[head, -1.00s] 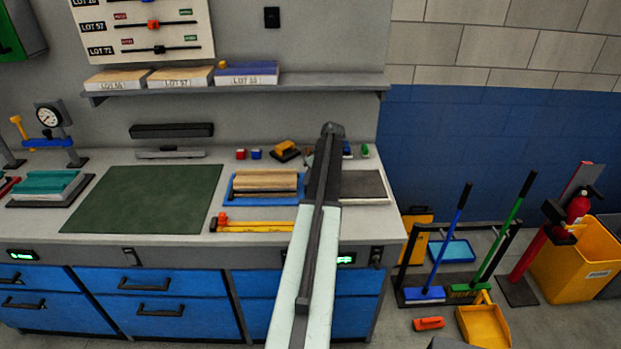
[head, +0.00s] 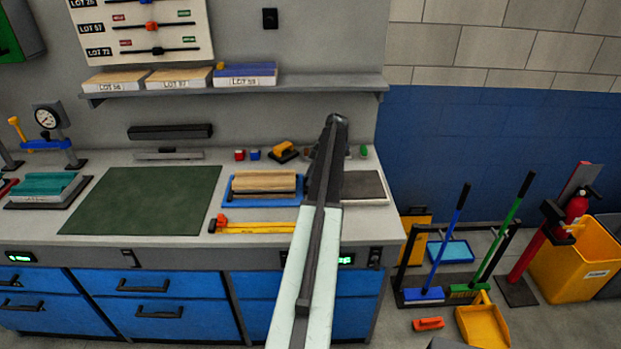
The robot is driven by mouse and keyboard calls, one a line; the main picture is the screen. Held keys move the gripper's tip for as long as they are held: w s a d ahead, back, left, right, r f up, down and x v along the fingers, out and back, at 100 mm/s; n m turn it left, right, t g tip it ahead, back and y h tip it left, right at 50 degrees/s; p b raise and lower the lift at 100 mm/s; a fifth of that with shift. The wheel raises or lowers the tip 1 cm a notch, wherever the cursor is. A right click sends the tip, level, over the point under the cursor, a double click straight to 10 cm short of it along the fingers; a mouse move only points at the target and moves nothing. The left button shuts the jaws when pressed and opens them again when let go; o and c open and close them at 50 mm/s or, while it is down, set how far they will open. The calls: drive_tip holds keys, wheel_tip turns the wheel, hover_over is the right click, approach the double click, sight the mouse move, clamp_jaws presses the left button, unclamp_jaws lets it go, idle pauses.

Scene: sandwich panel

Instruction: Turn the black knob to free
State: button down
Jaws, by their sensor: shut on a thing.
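Several small black fittings could be the black knob. One is on the bench's front panel at the right (head: 375,257), one is on the same panel further left (head: 129,258), and a black slider (head: 157,50) sits on the lot board. They are too small to read any marking or setting, and I cannot tell which is meant. My arm reaches up across the bench in the head view, with its dark upper end over the back of the worktop. My gripper does not show; it seems hidden behind the arm. What it holds cannot be seen.
A shelf (head: 330,84) runs above. Brooms, a yellow bin (head: 570,270) and a dustpan (head: 484,325) stand on the floor at right.

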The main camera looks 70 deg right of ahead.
drive_tip(key=shift+s+n, duration=0.1)
drive_tip(key=shift+n, duration=0.3)
drive_tip(key=c, duration=0.9)
unclamp_jaws()
drive_tip(key=shift+c, duration=0.2)
drive_tip(key=p+v, duration=0.7)
drive_tip(key=shift+d+r, duration=0.2)
drive_tip(key=shift+r, duration=0.15)
